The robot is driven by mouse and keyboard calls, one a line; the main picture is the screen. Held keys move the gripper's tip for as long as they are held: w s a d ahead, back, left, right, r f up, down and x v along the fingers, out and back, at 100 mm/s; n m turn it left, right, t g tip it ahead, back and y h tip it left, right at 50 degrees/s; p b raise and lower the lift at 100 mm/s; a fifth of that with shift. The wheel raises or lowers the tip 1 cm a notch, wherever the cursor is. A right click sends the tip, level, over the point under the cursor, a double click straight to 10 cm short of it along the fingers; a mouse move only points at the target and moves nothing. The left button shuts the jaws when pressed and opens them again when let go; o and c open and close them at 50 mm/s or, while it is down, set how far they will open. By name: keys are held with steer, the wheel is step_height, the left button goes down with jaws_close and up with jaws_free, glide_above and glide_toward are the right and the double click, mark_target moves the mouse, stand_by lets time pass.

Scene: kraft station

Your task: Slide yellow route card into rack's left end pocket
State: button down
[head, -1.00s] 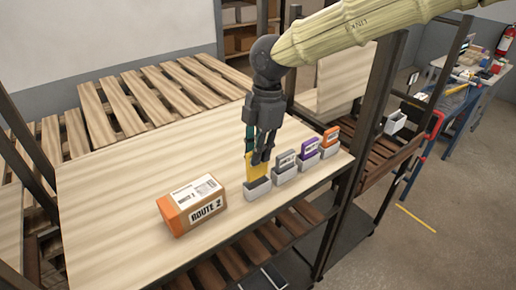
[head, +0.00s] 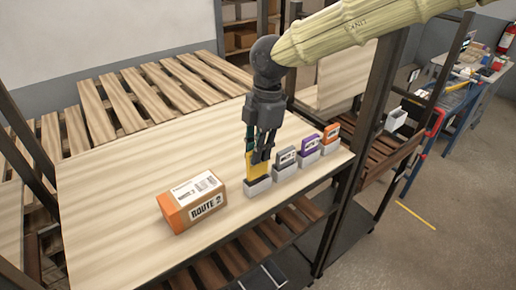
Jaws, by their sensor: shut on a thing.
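The yellow route card (head: 256,171) stands upright between the fingers of my gripper (head: 262,155), which is shut on it. Its lower edge is at the mouth of the rack's left end pocket (head: 257,187), a small white holder nearest the box. The pocket's front wall hides how deep the card sits. The other white pockets of the rack run to the right, holding a grey card (head: 286,158), a purple card (head: 309,141) and an orange card (head: 332,133).
An orange and white box marked "ROUTE 2" (head: 192,201) stands on the wooden table (head: 120,180) left of the pocket. A dark shelf post (head: 352,185) rises close to the right of the rack. The table's left part is clear.

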steer(key=shift+f+b, duration=0.4)
steer(key=shift+f, duration=1.4)
stand_by(0.7)
steer(key=c, duration=1.4)
jaws_free()
steer(key=shift+o, duration=0.2)
steer(key=shift+r, duration=0.1)
